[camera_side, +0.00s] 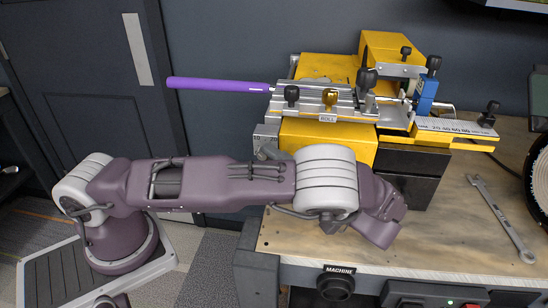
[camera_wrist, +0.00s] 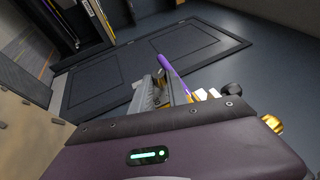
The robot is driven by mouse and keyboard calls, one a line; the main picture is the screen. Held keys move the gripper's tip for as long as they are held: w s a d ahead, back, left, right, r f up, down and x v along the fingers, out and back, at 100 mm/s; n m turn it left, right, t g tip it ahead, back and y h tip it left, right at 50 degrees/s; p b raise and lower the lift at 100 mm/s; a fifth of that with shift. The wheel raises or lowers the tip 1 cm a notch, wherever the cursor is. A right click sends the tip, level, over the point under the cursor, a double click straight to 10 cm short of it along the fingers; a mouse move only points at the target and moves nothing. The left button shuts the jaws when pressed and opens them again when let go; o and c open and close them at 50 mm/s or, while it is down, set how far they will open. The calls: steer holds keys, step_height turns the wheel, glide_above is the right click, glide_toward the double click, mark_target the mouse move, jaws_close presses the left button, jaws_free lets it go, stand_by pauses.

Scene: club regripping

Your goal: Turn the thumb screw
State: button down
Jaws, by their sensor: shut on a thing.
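A gold thumb screw (camera_side: 330,97) stands at the front of the clamp fixture (camera_side: 345,113), above the ROLL label. A gold knob (camera_wrist: 272,123) shows in the wrist view past the right edge of my gripper's body; I cannot tell whether it is the same screw. A purple club grip (camera_side: 218,84) sticks out left from the fixture, and also shows in the wrist view (camera_wrist: 172,65). My gripper (camera_wrist: 160,155) fills the bottom of the wrist view, a lit green bar on it. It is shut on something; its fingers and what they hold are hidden. My arm hides it in the side view.
Several black knobs, one of them at left (camera_side: 291,92), rise from the fixture. A ruled scale (camera_side: 455,127) and blue block (camera_side: 424,93) are at its right. A wrench (camera_side: 503,218) lies on the workbench (camera_side: 460,235). A dark disc stands at the right edge.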

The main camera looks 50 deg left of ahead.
steer(key=shift+f+m+y, duration=0.1)
steer(key=shift+m+y, duration=0.3)
steer(key=shift+y, duration=0.2)
steer(key=shift+a, duration=0.1)
steer(key=c, duration=1.3)
jaws_free()
